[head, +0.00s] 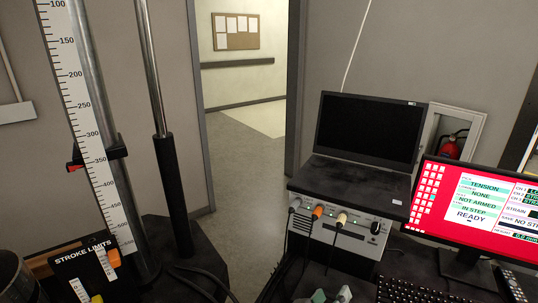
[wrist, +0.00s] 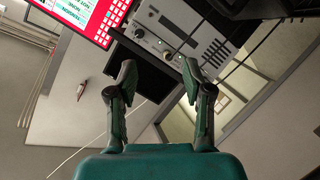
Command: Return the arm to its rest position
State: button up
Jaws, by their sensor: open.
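My gripper (wrist: 157,78) shows in the wrist view with its two green and dark fingers spread apart. Nothing is held between them. Behind the gap are the dark laptop and the light instrument box, seen rotated. In the head view, what look like the tips of my gripper (head: 331,296) just enter at the bottom edge, in front of the instrument box. The rest of my arm is out of the head view.
A laptop (head: 368,130) stands on a cabled instrument box (head: 335,236). A red-screened monitor (head: 478,200) and keyboard (head: 405,291) are to the right. A scaled column (head: 90,130) and stroke-limits panel (head: 85,262) stand left. An open doorway (head: 240,120) is behind.

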jog(key=s+d+f+n+t+y, duration=0.1)
jog(key=s+d+f+n+y, duration=0.2)
jog(key=s+f, duration=0.45)
jog(key=s+d+f+n+t+y, duration=0.15)
jog(key=s+f+y, duration=0.3)
jog(key=f, duration=0.65)
jog(key=s+d+r+m, duration=0.1)
jog(key=s+r+m, duration=0.1)
jog(key=s, duration=0.9)
jog(key=s+r+m+y, duration=0.1)
jog(key=s+r+m, duration=0.1)
jog(key=s, duration=1)
jog(key=shift+d+m+t, duration=0.35)
jog(key=shift+d, duration=0.05)
